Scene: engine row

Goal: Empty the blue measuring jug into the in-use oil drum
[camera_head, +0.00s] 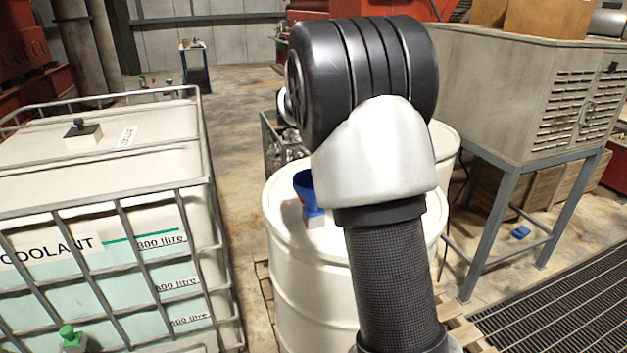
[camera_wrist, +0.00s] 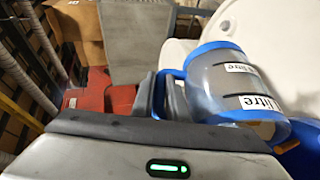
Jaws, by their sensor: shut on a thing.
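In the wrist view, the measuring jug (camera_wrist: 220,75) has a clear grey body, blue bands at both ends, a blue handle and white litre labels. My gripper (camera_wrist: 165,95) is shut on its handle. I cannot tell whether the jug holds liquid. In the head view, a white drum (camera_head: 315,290) stands behind my arm, with a dark blue funnel-like piece (camera_head: 303,183) and a lighter blue block on its top. My arm hides my gripper and part of the drum top there. A second white drum (camera_head: 446,145) shows behind; no drum label is readable.
A caged coolant tank (camera_head: 130,215) stands close on the left. A grey louvred cabinet (camera_head: 540,100) on a blue-grey stand is at the right. A floor grating (camera_head: 570,305) lies at lower right. A concrete aisle (camera_head: 235,110) runs between tank and drums.

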